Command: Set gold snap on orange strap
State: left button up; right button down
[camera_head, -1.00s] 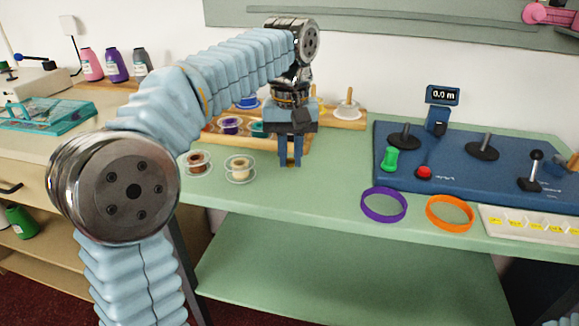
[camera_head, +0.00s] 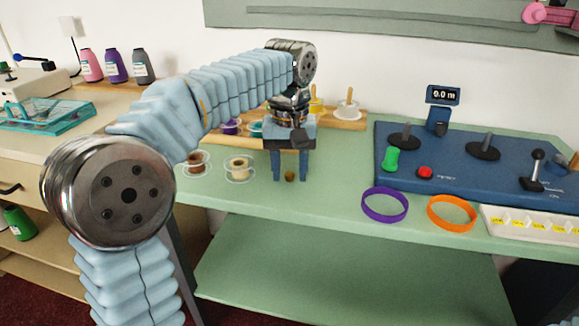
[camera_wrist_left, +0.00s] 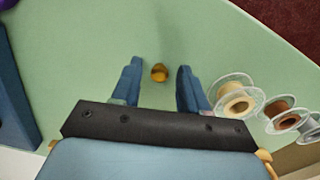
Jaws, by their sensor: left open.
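The small gold snap (camera_head: 289,176) is on the green counter, toward its front edge and right of the cream spool. My left gripper (camera_head: 290,179) is open, with one finger on each side of the snap. In the left wrist view, the snap (camera_wrist_left: 159,72) shows between the spread fingers (camera_wrist_left: 159,66), with a gap on both sides. The orange strap (camera_head: 452,212) is a ring lying at the counter's front edge, well to the right of the gripper, and it is empty. My right gripper is out of view.
A purple ring (camera_head: 385,205) lies just left of the orange strap. A blue control panel (camera_head: 450,160) with levers stands behind them, and a white labelled tray (camera_head: 530,222) is at the right. Two spools (camera_head: 240,168) lie left of the gripper. Counter between gripper and rings is clear.

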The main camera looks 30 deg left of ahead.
pick_arm(q)
notch_tip(320, 180, up, 11)
jog(key=p, duration=0.2)
jog(key=shift+o, duration=0.7)
jog(key=shift+r, duration=0.55)
jog(key=m+h, duration=0.1)
jog(key=m, duration=2)
send_over(287, 178)
notch_tip(287, 178, down, 7)
jog(key=shift+r+b, duration=0.1)
jog(key=shift+b, duration=0.25)
jog(key=shift+n, duration=0.3)
notch_tip(287, 178, down, 5)
jog(key=shift+w+f+b, duration=0.1)
jog(key=shift+b, duration=0.35)
jog(key=shift+c, duration=0.4)
